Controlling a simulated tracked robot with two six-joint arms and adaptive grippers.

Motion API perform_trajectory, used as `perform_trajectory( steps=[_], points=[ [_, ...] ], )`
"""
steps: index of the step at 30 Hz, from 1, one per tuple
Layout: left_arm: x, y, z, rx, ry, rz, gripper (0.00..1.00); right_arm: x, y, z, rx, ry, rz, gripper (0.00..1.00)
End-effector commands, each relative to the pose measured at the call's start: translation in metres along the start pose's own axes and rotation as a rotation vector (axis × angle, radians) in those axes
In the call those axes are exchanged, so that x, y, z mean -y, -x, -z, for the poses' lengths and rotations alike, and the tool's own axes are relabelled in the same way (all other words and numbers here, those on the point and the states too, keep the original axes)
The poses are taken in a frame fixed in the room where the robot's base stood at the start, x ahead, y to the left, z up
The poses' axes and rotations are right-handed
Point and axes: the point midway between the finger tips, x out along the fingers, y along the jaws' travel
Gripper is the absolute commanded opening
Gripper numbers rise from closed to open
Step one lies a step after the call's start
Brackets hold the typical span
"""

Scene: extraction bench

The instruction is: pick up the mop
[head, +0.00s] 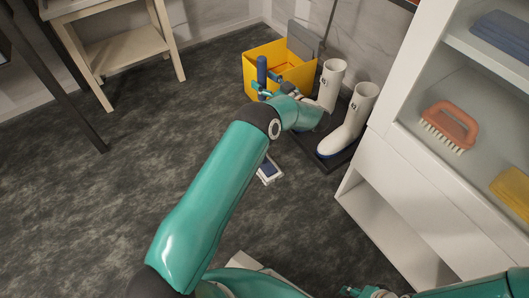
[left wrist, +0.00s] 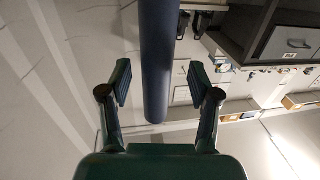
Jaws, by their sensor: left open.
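The blue grip of the mop handle (head: 262,70) stands upright in front of the yellow bucket in the head view. A flat white and blue mop head (head: 268,170) lies on the floor; my left arm hides what is between them. My left gripper (head: 277,86) is open at the blue grip. In the left wrist view the blue handle (left wrist: 159,60) runs down between the lines of the two open fingers (left wrist: 157,82), with a gap on both sides. Whether it is fully between them in depth I cannot tell. My right gripper (head: 370,292) shows partly at the bottom edge.
A yellow bucket (head: 262,58) with a grey wringer (head: 303,40) stands behind the gripper. White boots (head: 350,120) stand on a dark tray (head: 340,158) to its right. A white shelf unit (head: 390,150) with a brush (head: 450,125) is at right.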

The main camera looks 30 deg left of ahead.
Motion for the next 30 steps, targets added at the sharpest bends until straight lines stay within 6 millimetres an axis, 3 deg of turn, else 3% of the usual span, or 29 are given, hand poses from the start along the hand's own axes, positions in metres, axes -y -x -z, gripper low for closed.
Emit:
perform_trajectory(
  steps=[4,11,22,30],
  points=[
    [0.0,-0.017,-0.002,-0.001,0.001,0.0,0.62,-0.003,-0.007,0.0,0.0,0.0,0.0,0.4],
    [0.0,-0.019,0.0,0.0,0.0,-0.001,0.62,-0.002,-0.006,0.0,0.0,0.0,0.0,0.4],
    [0.0,-0.019,0.0,0.0,0.0,0.0,0.02,-0.002,-0.006,0.0,0.0,0.0,0.0,0.4],
    [0.0,-0.02,0.003,-0.005,0.004,0.001,0.0,-0.002,-0.006,0.0,0.0,0.0,0.0,0.4]
  ],
)
